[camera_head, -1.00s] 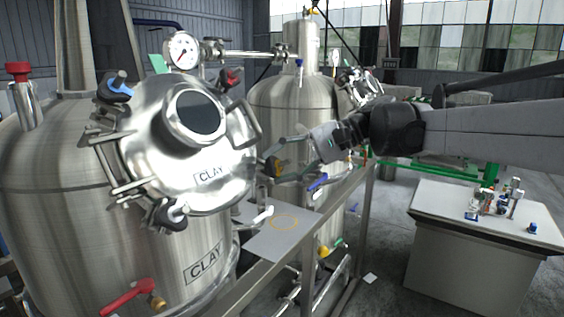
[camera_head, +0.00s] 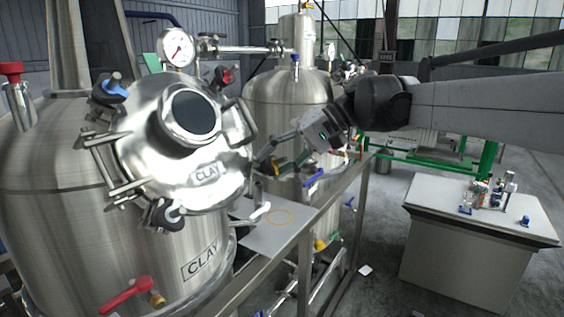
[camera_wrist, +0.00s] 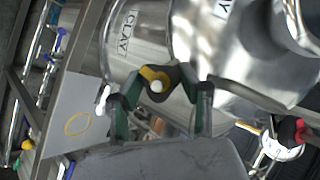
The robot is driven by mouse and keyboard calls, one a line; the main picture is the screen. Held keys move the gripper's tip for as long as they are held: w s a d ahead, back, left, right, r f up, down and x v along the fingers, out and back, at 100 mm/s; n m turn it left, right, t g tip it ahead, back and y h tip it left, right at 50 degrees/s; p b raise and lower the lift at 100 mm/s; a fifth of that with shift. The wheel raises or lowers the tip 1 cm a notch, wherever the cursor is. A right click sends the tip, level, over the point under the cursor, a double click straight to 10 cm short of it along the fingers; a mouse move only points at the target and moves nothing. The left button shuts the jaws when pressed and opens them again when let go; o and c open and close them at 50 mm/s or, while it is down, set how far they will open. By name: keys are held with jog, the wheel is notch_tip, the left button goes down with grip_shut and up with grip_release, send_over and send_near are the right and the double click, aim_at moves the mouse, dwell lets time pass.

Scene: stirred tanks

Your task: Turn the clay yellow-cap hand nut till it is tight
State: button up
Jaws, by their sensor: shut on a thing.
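The tank labelled CLAY (camera_head: 190,170) has a round lid with a sight glass, clamped by dark hand nuts with coloured caps. The yellow-cap hand nut (camera_wrist: 155,77) shows in the wrist view as a dark knob with a yellow patch and a pale stud end in its middle. My gripper (camera_wrist: 160,92) has its green-padded fingers on either side of this knob and is shut on it. In the head view my gripper (camera_head: 278,163) is at the right edge of the lid, and its fingers mostly hide the nut. How tight the nut is cannot be seen.
A blue-cap nut (camera_head: 115,87) and a red-cap nut (camera_head: 228,76) are elsewhere on the lid. A pressure gauge (camera_head: 177,48) stands above. A grey plate (camera_head: 265,238) lies below my gripper. A second tank (camera_head: 290,105) stands behind. A white-topped bench (camera_head: 440,205) is at right.

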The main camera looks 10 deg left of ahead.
jog(key=o, duration=1.2)
jog(key=shift+c, duration=0.2)
jog(key=v, duration=1.2)
jog(key=shift+r, duration=0.1)
jog(key=s+d+f+m+t+h+b, duration=0.2)
jog(key=s+d+f+t+h, duration=0.1)
jog(key=s+d+f, duration=0.5)
jog(key=s+d+f+m+t+h+b, duration=0.1)
jog(key=s+d+f+t+h, duration=0.2)
jog(key=s+d+f, duration=0.5)
jog(key=s+d+f+m+t+h+b, duration=0.2)
jog(key=s+d+f, duration=0.6)
jog(key=f, duration=0.8)
jog(key=shift+d+f+m+t+h+b, duration=0.2)
jog(key=shift+d+m+t+h+b, duration=0.15)
jog(key=shift+d+t+h, duration=0.7)
